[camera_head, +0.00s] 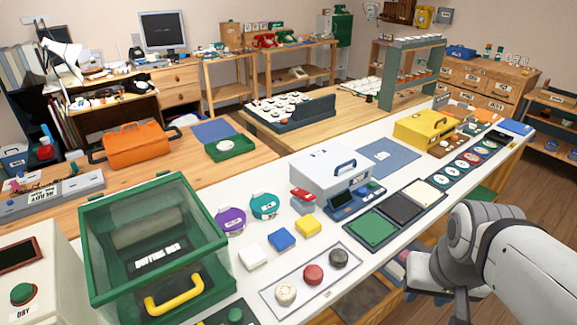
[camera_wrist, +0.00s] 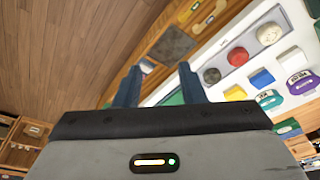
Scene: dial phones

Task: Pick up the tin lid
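I cannot tell for sure which thing is the tin lid. A purple round piece (camera_head: 230,221) and a teal round piece (camera_head: 264,206), both labelled, sit on the white counter behind the colored blocks. They also show at the right of the wrist view, purple (camera_wrist: 300,83) and teal (camera_wrist: 269,100). A pale tray (camera_head: 322,293) holds cream (camera_head: 286,293), red (camera_head: 313,274) and dark (camera_head: 338,258) round pieces. My gripper (camera_wrist: 158,82) is open, its blue fingers apart with nothing between them. It is off the counter's front side, away from these pieces.
A green glass-sided box (camera_head: 158,243) with a yellow handle stands at the left. White (camera_head: 253,257), blue (camera_head: 281,239) and yellow (camera_head: 308,227) blocks lie behind the tray. A white case (camera_head: 328,168) and colored pads (camera_head: 372,229) fill the counter to the right.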

